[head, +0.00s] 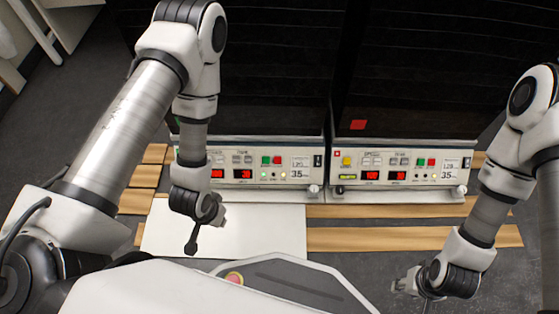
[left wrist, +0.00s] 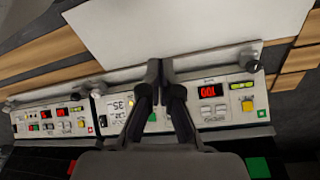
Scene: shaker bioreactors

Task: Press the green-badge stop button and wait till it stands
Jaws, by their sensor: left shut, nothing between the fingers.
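The left shaker's control panel (head: 300,162) shows a green button (head: 265,160) and a red button (head: 276,160), with lit red displays. My left arm hides its left part in the head view. In the left wrist view this panel lies on the right, with a green badge (left wrist: 261,114) beside a yellow button (left wrist: 247,103). My left gripper (head: 192,246) is shut and empty, in front of the panel over a white board; its fingers (left wrist: 158,68) cover part of the panel in the wrist view. My right gripper (head: 412,288) is low at front right; its jaw state is unclear.
The right shaker's panel (head: 400,165) has a red badge (head: 337,153), a yellow button (head: 347,161) and lit displays. The white board (head: 270,225) lies on the floor in front of the left shaker, beside wooden slats (head: 415,239). Dark cabinets rise behind the panels.

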